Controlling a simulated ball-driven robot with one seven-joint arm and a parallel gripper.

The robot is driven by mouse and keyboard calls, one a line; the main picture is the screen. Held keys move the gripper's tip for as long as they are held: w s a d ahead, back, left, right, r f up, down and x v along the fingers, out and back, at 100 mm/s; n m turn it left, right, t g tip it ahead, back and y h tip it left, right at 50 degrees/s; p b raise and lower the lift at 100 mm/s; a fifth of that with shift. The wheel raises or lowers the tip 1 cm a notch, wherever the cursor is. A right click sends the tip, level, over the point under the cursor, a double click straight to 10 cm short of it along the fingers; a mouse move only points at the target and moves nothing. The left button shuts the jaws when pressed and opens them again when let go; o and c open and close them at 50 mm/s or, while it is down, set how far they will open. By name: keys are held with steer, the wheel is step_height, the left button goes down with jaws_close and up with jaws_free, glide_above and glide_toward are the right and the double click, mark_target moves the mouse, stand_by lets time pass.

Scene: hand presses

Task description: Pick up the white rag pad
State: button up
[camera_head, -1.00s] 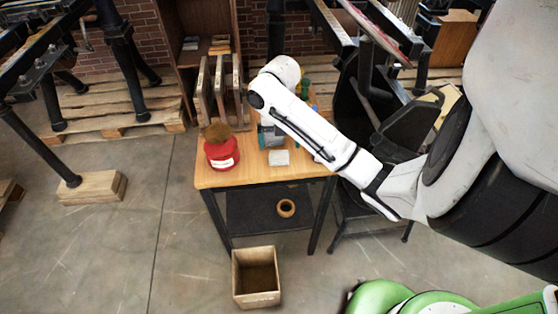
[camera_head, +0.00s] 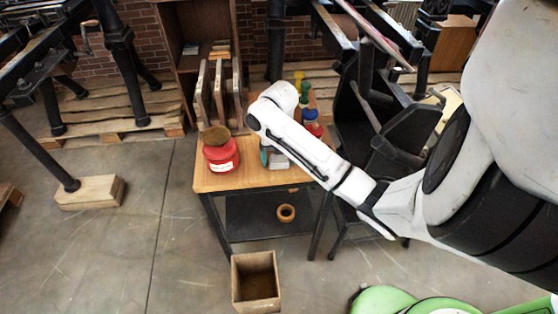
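The white rag pad (camera_head: 280,163) lies on the wooden table top near its front edge, partly covered by my arm in the view. My white arm reaches over the table from the right. My gripper (camera_head: 266,154) hangs below the arm's end, close to the pad's left and back side. The arm hides most of the gripper, so its fingers and any contact with the pad cannot be made out.
A red tin with a brown sponge-like top (camera_head: 221,154) stands left on the table (camera_head: 212,181). Several coloured bottles (camera_head: 311,122) stand at the back right. A brown roll (camera_head: 286,213) lies on the lower shelf. An open wooden box (camera_head: 256,281) stands on the floor in front.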

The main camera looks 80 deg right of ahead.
mark_target(281, 157)
steer(key=c, duration=0.8)
steer(key=shift+r, duration=0.55)
steer(key=r, duration=0.3)
steer(key=shift+s+d+r+p, duration=0.1)
steer(key=shift+s+p, duration=0.25)
steer(key=shift+p, duration=0.05)
steer(key=shift+c, duration=0.6)
steer(key=s+d+r+p, duration=0.2)
steer(key=s+r, duration=0.6)
steer(key=s, duration=0.5)
steer(key=shift+r, duration=0.4)
steer(key=shift+s, duration=0.1)
